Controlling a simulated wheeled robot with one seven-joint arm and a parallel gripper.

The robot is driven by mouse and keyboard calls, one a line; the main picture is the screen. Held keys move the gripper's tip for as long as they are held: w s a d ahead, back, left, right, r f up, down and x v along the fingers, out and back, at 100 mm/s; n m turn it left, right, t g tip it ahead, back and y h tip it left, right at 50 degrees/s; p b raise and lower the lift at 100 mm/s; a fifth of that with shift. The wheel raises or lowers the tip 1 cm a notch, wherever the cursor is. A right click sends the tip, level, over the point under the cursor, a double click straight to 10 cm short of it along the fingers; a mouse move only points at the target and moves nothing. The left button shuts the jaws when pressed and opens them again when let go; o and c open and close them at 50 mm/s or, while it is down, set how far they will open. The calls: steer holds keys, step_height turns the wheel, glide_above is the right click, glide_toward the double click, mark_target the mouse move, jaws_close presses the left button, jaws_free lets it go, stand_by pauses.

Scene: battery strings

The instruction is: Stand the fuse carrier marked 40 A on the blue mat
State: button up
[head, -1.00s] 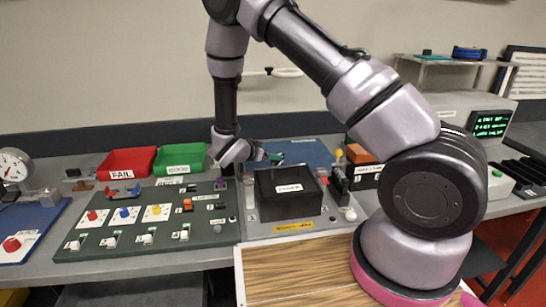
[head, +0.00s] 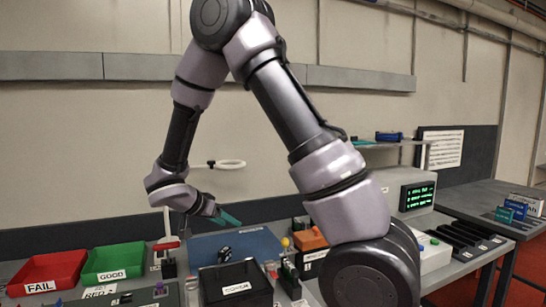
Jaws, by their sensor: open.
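The blue mat (head: 262,241) lies at the back of the bench, behind the black bin. A small dark object with pale marks (head: 225,254) is on the mat; it may be the fuse carrier, but no 40 A marking is readable and its exact pose is unclear. My gripper (head: 230,219), with teal at its tip, is open above the mat, apart from the dark object.
A red FAIL tray (head: 48,272) and a green GOOD tray (head: 112,263) stand at left. An orange-topped block (head: 309,239) and small upright parts stand right of the mat. A tester with a green-text screen (head: 417,196) is at right.

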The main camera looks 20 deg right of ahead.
steer(key=s+d+r+n+g+y, duration=0.1)
steer(key=s+d+r+y, duration=0.3)
steer(key=r, duration=0.3)
steer(key=s+d+r+g+y, duration=0.1)
steer(key=s+d+r+g, duration=0.1)
steer(key=s+d+r, duration=0.35)
steer(key=s+a+r+n+t+y, duration=0.1)
steer(key=s+r+n+t+y, duration=0.3)
steer(key=s+r, duration=0.6)
steer(key=shift+s+a+r+t+y, duration=0.2)
steer(key=shift+r+t+y, duration=0.5)
steer(key=shift+y, duration=0.2)
